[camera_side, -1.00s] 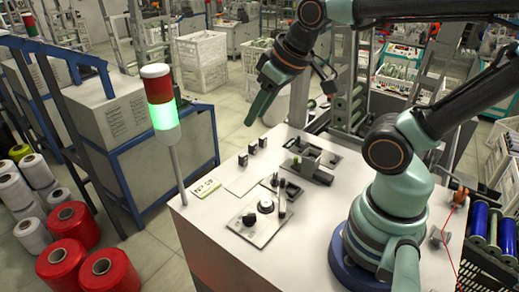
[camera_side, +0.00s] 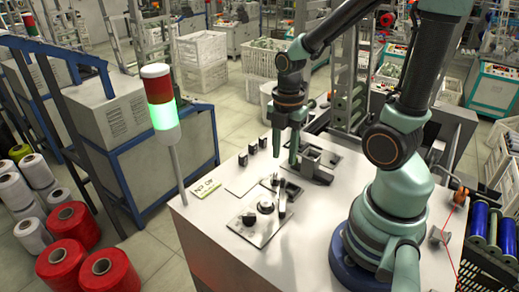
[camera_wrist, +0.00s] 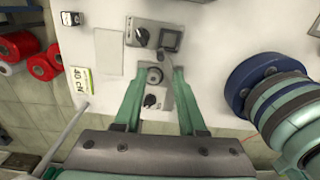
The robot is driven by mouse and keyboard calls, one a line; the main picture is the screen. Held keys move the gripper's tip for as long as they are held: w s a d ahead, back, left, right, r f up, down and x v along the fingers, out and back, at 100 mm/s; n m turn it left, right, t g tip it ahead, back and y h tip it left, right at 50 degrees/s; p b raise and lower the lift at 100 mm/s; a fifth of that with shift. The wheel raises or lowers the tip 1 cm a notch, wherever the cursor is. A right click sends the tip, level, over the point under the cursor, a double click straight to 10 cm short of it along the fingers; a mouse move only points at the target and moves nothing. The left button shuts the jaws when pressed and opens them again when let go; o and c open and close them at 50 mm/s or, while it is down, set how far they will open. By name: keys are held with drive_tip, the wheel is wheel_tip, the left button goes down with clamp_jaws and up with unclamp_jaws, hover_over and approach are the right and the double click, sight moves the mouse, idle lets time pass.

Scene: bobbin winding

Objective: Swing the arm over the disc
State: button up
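Which part is the arm named in the task, I cannot tell. My gripper (camera_side: 285,156) points down above the bench, clear of the plate. In the wrist view, my gripper's (camera_wrist: 158,80) green fingers are spread with nothing between them.
A grey fixture (camera_side: 318,165) stands behind the plate. A labelled card (camera_side: 206,188) lies at the left edge, near a lit signal lamp (camera_side: 160,100). The bench front is bare.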

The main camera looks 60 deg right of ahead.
sight(282, 179)
drive_tip(key=shift+f, duration=3.9)
drive_tip(key=shift+r, duration=0.1)
clamp_jaws()
